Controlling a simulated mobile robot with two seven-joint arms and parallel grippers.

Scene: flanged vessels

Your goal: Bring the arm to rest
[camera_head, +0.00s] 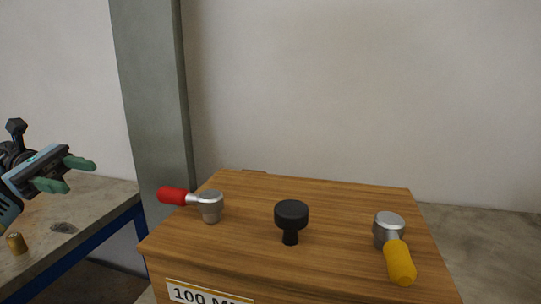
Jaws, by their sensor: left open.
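My left gripper (72,174) is at the left edge of the head view, with its two green fingers apart and nothing between them. It is in the air above a grey bench, to the left of the wooden box and clear of it. My right gripper is not in view.
A wooden box (258,254) bears a red-handled tool (209,204), a black knob (291,215) and a yellow-handled tool (399,259). The grey bench (100,198) holds a small brass piece (16,243) and a dark lump (63,228). A grey pillar (155,100) stands behind.

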